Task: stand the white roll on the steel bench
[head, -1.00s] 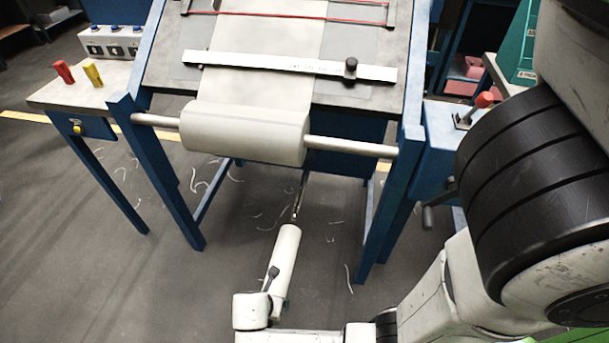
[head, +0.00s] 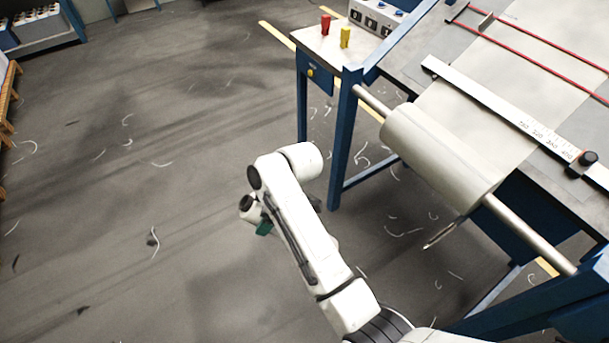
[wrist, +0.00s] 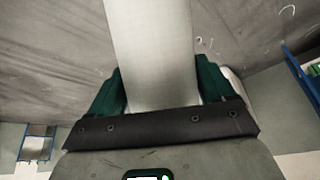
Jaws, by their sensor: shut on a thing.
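In the wrist view the white roll (wrist: 152,50) is a smooth pale cylinder between the green fingers of my gripper (wrist: 160,88). The fingers are shut on it, and its far end runs out of the top of the picture. In the head view a bit of green on my gripper (head: 264,228) shows beside my bent arm, over open floor to the left of the loom. My arm hides most of the gripper there, and I cannot make out the held roll. I cannot pick out the steel bench with certainty in either view.
The loom's blue frame (head: 345,140) stands to the right, with a large cloth roll (head: 440,155) on a steel bar. A small side table (head: 335,42) carries a red and a yellow handle. A blue-framed stand (head: 42,32) is far left. The floor between is clear except for thread scraps.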

